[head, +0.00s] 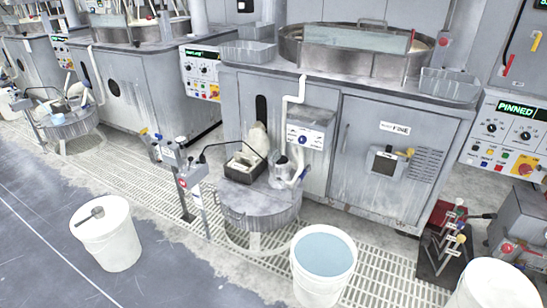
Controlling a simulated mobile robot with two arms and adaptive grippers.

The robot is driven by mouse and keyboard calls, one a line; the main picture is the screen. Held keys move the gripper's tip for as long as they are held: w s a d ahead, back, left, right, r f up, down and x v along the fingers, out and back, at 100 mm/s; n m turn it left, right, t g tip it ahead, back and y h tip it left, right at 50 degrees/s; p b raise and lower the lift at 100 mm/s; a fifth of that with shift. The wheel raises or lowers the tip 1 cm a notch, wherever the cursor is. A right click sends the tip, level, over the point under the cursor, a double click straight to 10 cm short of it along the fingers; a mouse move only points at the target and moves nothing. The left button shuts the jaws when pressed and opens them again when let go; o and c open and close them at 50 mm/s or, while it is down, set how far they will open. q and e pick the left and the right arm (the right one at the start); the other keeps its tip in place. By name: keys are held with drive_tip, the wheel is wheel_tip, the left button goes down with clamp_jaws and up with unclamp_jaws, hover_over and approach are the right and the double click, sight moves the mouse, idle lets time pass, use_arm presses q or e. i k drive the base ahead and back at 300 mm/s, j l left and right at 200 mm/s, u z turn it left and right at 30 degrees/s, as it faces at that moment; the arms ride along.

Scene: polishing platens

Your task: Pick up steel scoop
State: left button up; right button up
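A small grey metal scoop (97,212) lies on top of a white bucket (110,247) at the lower left of the head view. Its rounded end points to the upper right and its thin handle (82,221) runs to the lower left. The bucket's top looks white and level, but I cannot tell whether it is a lid or white contents. Neither of my grippers shows in the head view.
A bucket of bluish liquid (323,252) and another white bucket (495,285) stand to the right. A round grey stand (261,207) holds a dark tray and a clear jug. Grey polishing machines (390,150) line the back. Dark floor (40,240) left of the scoop's bucket is clear.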

sight(98, 212)
drive_tip(key=u, duration=1.4)
drive_tip(key=i+j+z, duration=0.1)
drive_tip(key=i+j, duration=0.2)
drive_tip(key=i, duration=0.1)
